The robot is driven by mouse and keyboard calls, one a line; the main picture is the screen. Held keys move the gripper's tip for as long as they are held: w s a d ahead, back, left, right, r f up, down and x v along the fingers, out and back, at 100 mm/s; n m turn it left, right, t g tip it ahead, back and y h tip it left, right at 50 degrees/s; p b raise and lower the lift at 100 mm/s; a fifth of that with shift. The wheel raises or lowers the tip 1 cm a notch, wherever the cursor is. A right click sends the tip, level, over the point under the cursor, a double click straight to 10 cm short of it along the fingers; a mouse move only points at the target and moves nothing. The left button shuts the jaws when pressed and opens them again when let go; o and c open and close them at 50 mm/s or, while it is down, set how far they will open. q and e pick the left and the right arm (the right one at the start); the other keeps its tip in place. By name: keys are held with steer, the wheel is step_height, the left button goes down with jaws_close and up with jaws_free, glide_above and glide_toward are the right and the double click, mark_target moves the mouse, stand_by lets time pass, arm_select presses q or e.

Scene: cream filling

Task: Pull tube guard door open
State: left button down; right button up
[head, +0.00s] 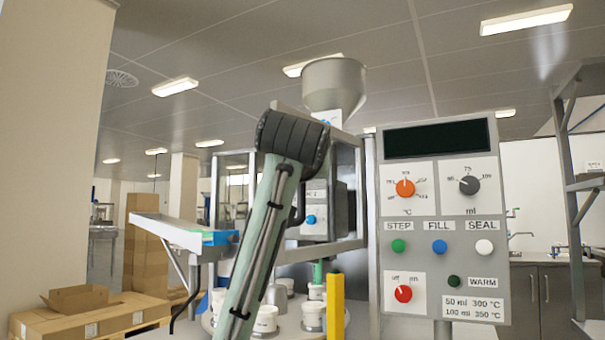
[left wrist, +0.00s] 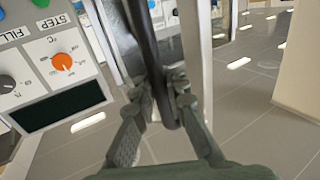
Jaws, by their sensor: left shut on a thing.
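My left gripper (left wrist: 165,88) shows in the left wrist view, its two fingers shut on a dark curved handle (left wrist: 146,38). The handle runs down between the fingers, beside a pale metal frame post (left wrist: 197,60) of the guard. The guard's grey frame (head: 372,230) stands around the machine there. How far the door stands open cannot be told. My right gripper is in neither view.
The control panel (head: 440,265) with knobs and buttons stands close on the right. White tubs (head: 265,318) sit on a round table below. A chute (head: 175,230) slopes in from the left. A hopper (head: 334,85) tops the machine. A yellow post (head: 336,305) stands in front.

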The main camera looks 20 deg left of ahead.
arm_select(q)
steer(key=shift+s, duration=0.1)
stand_by(0.3)
steer(key=c, duration=1.6)
jaws_free()
steer(key=shift+s+a, duration=0.1)
steer(key=shift+s, duration=0.1)
steer(key=shift+c, duration=0.2)
steer(key=shift+o, duration=0.5)
steer(key=shift+w, duration=0.1)
steer(key=v, duration=1.2)
